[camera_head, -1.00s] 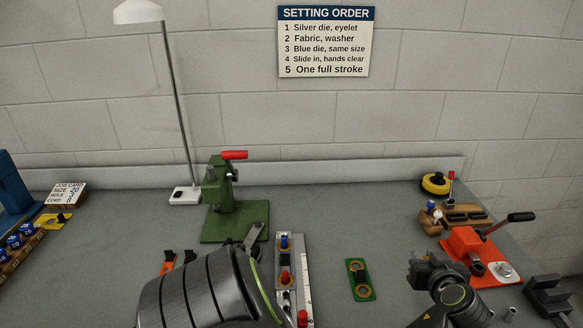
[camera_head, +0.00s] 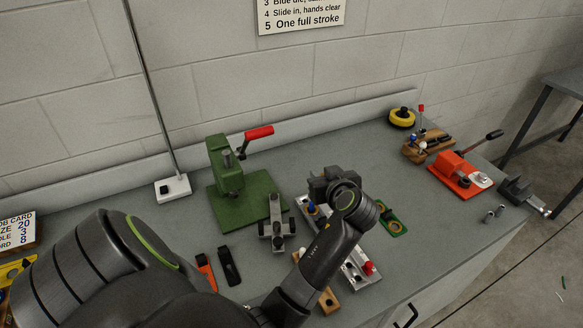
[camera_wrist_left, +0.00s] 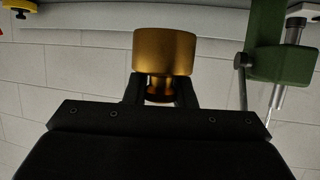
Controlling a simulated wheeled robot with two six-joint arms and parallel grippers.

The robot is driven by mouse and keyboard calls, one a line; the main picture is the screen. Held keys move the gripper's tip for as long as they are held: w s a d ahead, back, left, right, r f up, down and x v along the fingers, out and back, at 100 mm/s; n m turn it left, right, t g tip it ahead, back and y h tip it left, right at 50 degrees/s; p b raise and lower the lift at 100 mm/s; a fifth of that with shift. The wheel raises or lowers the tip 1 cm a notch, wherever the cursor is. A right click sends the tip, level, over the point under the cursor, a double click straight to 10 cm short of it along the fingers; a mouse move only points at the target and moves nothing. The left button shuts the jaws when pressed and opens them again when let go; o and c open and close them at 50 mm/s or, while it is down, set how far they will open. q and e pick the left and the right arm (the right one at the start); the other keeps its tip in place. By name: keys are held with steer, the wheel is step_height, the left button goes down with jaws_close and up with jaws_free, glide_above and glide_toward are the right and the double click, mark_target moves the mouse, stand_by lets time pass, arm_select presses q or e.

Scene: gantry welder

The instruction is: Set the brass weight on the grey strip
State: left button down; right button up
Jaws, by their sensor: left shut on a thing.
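My left gripper (camera_head: 322,182) is in the head view, over the middle of the bench, right of the green press. The left wrist view shows its jaws (camera_wrist_left: 161,92) shut on the brass weight (camera_wrist_left: 164,52), a golden cylinder with a narrower neck between the fingers. The weight is hidden behind the gripper in the head view. A long silver-grey strip (camera_head: 357,279) lies under and in front of the gripper, partly covered by my arm. I cannot tell for sure that it is the grey strip named. My right gripper is not in view.
A green press (camera_head: 229,172) with a red handle stands left of the gripper. A grey metal fixture (camera_head: 276,230) is beside it. A green plate (camera_head: 392,222) lies to the right. An orange press (camera_head: 456,172) and a vise (camera_head: 516,190) stand farther right. Bench left of the strip is partly clear.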

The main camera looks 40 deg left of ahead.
arm_select(q)
step_height(320, 180, down, 3)
steer(key=shift+r+p, duration=0.15)
steer(key=shift+p, duration=0.15)
steer(key=f, duration=0.1)
steer(key=d+f, duration=0.1)
steer(key=shift+w+f, duration=0.35)
steer(key=shift+w, duration=0.05)
steer(key=f, duration=0.2)
steer(key=f+p, duration=0.1)
steer(key=f, duration=0.1)
steer(key=shift+s+a, duration=0.2)
steer(key=shift+a, duration=0.1)
steer(key=shift+f, duration=0.35)
steer(key=c, duration=1.3)
jaws_free()
steer(key=shift+c, duration=0.2)
steer(key=shift+o, duration=0.7)
steer(key=shift+d, duration=0.1)
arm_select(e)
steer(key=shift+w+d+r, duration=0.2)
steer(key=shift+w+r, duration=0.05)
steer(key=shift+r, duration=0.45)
